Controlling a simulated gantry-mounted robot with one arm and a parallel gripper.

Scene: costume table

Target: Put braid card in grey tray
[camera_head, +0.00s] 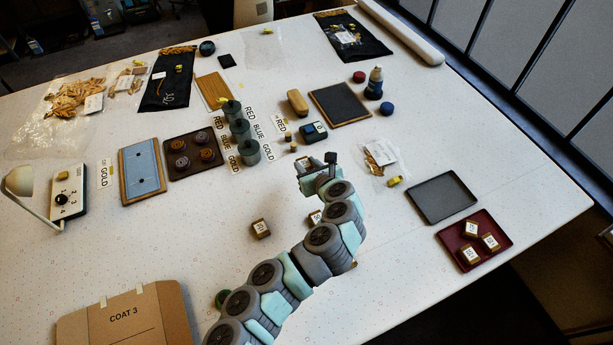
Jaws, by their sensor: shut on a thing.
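The grey tray (442,198) lies empty on the right side of the table. My gripper (318,166) is over the middle of the table, left of the grey tray and apart from it. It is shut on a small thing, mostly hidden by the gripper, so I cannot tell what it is. Small brown labelled blocks, which may be braid cards, lie on the table: one in the open (261,229) and one partly hidden by my arm (315,217). Three similar blocks (490,241) sit in a dark red tray (450,240).
Several grey-green cylinders (239,130) stand left of my gripper, beside word labels. A small blue box (314,131) stands just behind it. A clear bag (380,158) and a yellow piece (394,181) lie between my gripper and the grey tray. A cardboard box (125,320) is at front left.

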